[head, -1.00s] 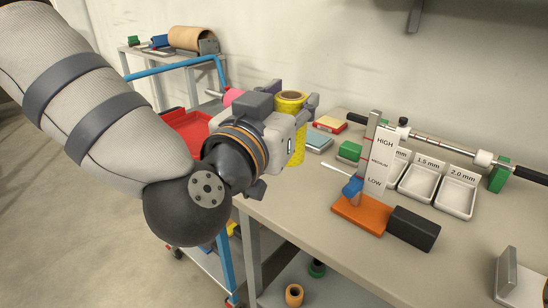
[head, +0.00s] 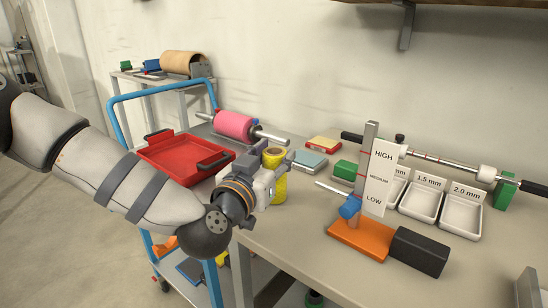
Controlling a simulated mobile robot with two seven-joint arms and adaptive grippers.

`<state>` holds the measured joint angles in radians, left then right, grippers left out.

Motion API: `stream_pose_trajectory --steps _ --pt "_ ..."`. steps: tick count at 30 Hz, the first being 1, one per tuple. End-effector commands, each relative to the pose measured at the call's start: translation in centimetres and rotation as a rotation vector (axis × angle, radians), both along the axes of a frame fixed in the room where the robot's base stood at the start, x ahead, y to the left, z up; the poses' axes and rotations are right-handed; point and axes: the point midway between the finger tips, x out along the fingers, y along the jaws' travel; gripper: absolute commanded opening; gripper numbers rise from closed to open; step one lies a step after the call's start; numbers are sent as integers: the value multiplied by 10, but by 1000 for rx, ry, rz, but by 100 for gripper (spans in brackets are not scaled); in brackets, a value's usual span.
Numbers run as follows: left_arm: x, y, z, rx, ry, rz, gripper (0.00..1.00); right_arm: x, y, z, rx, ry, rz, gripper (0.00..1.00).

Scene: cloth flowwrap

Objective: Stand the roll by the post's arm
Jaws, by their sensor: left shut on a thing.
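The yellow roll (head: 279,190) is upright in the head view, near the bench's front left corner. My left gripper (head: 266,181) is shut on it from the left; its fingers are mostly hidden by its own body. I cannot tell whether the roll's bottom touches the bench. The post (head: 366,160) stands to the right on an orange base (head: 358,238), with a HIGH, MEDIUM, LOW sign (head: 379,178). Its arm, a thin pale rod (head: 331,189), sticks out left from a blue slider (head: 350,207) near LOW. The roll is left of the rod's tip, with a gap between.
A black block (head: 420,252) adjoins the orange base. Labelled white trays (head: 421,203) and a long rod (head: 450,161) lie right of the post. A pink roll (head: 236,125) on a bar, a light-blue box (head: 309,159) and a green block (head: 345,170) are behind. A red tray (head: 168,152) is left.

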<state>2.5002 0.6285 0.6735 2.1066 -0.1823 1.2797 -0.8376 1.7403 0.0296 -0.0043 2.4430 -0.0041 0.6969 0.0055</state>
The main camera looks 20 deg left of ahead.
Motion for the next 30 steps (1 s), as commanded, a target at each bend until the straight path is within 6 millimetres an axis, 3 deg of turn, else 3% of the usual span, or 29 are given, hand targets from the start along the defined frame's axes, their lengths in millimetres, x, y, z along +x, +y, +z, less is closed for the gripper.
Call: stream_pose_trajectory --steps 4,5,7,18,30 --pt "0 0 -4 1 0 -1 4 0 0 -1 0 1 0 51" --pt "0 0 -3 1 0 -1 46 0 0 0 0 1 0 51" --pt "0 0 -3 1 0 0 59 0 0 0 0 1 0 51" --pt "-4 0 1 -1 0 0 59 1 0 1 0 -2 0 51" --pt "-97 8 4 2 2 -1 59 9 0 12 0 -28 -1 51"
